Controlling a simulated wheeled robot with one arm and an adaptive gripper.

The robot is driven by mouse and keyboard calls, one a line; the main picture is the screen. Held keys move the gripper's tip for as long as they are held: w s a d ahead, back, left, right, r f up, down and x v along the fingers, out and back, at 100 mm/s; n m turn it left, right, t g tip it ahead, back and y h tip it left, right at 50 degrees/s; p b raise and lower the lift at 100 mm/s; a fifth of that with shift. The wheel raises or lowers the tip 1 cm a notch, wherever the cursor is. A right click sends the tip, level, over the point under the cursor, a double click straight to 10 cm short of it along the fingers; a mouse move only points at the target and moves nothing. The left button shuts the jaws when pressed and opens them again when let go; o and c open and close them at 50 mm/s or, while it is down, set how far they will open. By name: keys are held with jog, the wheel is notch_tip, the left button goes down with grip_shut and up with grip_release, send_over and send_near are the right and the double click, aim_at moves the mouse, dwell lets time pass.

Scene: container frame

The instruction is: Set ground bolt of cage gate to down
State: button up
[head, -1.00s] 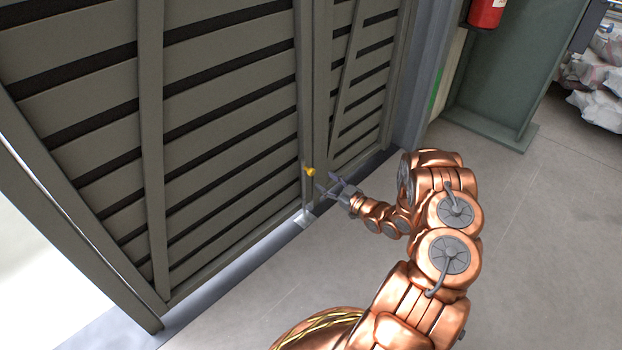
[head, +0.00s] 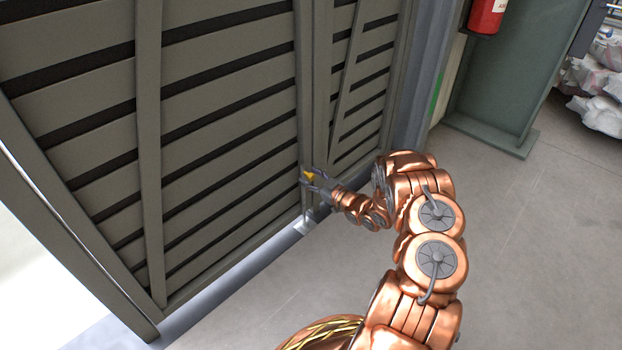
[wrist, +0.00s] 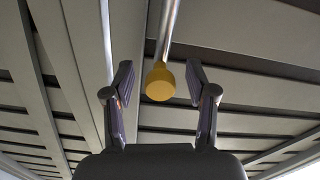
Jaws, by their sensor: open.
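The ground bolt shows in the wrist view as a yellow knob (wrist: 160,82) on a thin metal rod (wrist: 168,30). In the head view the yellow knob (head: 308,176) sits low on the slatted cage gate (head: 225,110), by the upright where two panels meet. My gripper (wrist: 160,85) is open, with one finger on each side of the knob and a gap to both. In the head view my gripper (head: 308,180) is at the knob and partly overlaps it. The rod's lower end is hidden in the head view.
A metal plate (head: 305,222) lies at the gate's foot below the knob. A green steel column (head: 490,90) and a red fire extinguisher (head: 487,15) stand at the upper right. The concrete floor (head: 530,260) on the right is clear.

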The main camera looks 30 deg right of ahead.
grip_shut()
dwell(0.3)
dwell(0.3)
